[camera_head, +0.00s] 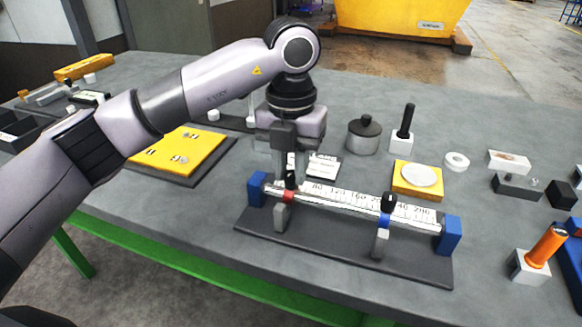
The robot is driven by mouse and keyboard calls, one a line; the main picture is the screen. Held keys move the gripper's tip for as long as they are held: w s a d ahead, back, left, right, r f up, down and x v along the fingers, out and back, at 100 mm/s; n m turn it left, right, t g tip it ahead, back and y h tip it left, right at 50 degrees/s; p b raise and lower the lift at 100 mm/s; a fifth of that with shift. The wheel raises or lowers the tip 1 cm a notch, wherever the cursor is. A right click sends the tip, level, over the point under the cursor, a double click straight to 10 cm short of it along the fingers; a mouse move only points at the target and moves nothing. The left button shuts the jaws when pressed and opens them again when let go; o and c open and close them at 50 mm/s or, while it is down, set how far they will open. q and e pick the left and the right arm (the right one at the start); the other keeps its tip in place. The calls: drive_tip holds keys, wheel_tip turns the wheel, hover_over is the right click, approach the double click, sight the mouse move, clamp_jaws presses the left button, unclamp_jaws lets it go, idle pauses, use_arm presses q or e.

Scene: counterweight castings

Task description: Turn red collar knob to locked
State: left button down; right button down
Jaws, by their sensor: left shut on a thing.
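A scale bar (339,200) with printed numbers lies between two blue end blocks on a dark base plate (330,244). A red collar (289,195) with a dark knob on top sits near its left end, over a grey pointer. A blue collar (384,219) with a black knob sits toward the right end. My left gripper (290,172) points down over the red collar and is shut on its knob. The fingers largely hide the knob, so its turn position cannot be read. My right gripper is not in view.
A yellow board (188,150) lies to the left. A lidded grey pot (364,135), a black-handled stamp (403,135) and a yellow block with a pale disc (418,178) stand behind the bar. An orange-handled tool (546,247) stands at right. The grey table is clear in front.

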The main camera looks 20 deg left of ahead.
use_arm(q)
drive_tip(key=m, duration=0.3)
drive_tip(key=shift+m+b, duration=0.4)
drive_tip(key=m, duration=0.2)
drive_tip(key=shift+m, duration=0.3)
drive_tip(key=m, duration=0.2)
drive_tip(key=shift+m+b, duration=0.4)
drive_tip(key=m, duration=0.2)
drive_tip(key=shift+m, duration=0.3)
drive_tip(key=shift+r+m, duration=0.1)
drive_tip(key=shift+m, duration=1.6)
drive_tip(key=c, duration=0.9)
unclamp_jaws()
drive_tip(key=shift+c, duration=0.2)
